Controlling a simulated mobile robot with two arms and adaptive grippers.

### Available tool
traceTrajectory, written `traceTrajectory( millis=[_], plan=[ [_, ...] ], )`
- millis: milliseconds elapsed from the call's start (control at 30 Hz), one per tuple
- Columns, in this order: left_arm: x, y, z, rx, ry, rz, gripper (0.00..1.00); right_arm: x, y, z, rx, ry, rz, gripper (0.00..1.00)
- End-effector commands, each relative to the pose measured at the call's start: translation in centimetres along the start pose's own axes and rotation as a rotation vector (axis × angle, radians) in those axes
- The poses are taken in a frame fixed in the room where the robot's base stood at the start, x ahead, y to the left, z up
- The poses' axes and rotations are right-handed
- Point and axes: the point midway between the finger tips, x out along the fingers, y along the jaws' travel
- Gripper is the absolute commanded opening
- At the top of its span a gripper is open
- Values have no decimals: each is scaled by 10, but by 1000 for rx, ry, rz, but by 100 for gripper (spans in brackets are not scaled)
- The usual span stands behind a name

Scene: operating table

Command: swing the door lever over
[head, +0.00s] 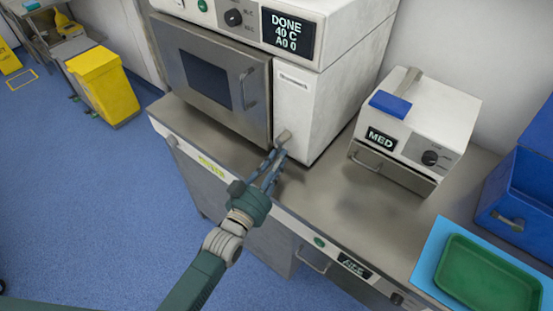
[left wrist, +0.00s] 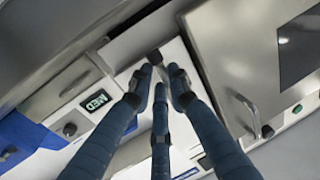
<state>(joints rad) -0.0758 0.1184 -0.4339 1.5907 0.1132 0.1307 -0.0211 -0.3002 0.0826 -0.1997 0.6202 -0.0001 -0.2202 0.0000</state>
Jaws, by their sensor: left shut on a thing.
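The autoclave-like white machine (head: 310,100) stands on the steel counter, with a steel door (head: 215,85) at its front. The door lever (head: 284,136) is a short grey lever low on the white panel, just right of the door. Its dark end (left wrist: 155,57) shows at the fingertips in the left wrist view. My left gripper (head: 272,164) reaches up from the front and is shut on the lever, its fingers (left wrist: 162,78) hiding part of it. The door looks closed. My right gripper is not in view.
The door's bar handle (head: 248,88) stands out left of the lever. A small white unit reading MED (head: 400,148) is to the right. Farther right are a blue bin (head: 515,200) and a green tray (head: 490,275). The counter (head: 330,195) between is bare.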

Motion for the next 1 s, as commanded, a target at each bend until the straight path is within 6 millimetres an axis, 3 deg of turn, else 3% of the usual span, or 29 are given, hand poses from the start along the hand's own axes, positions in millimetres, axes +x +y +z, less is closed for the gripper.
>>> traceTrajectory(
  millis=[67, 100, 167, 567, 1000],
  plan=[
    [-2, 5, 8, 2, -16, 7, 0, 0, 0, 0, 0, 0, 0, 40],
    [-2, 5, 8, 2, -16, 7, 23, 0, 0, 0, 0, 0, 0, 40],
    [-2, 4, 7, 2, -15, 6, 35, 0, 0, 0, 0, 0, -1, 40],
    [-8, 1, 3, 2, -5, 2, 35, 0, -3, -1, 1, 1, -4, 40],
    [-94, 3, 4, 3, -10, 4, 35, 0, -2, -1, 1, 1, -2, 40]
  ],
)
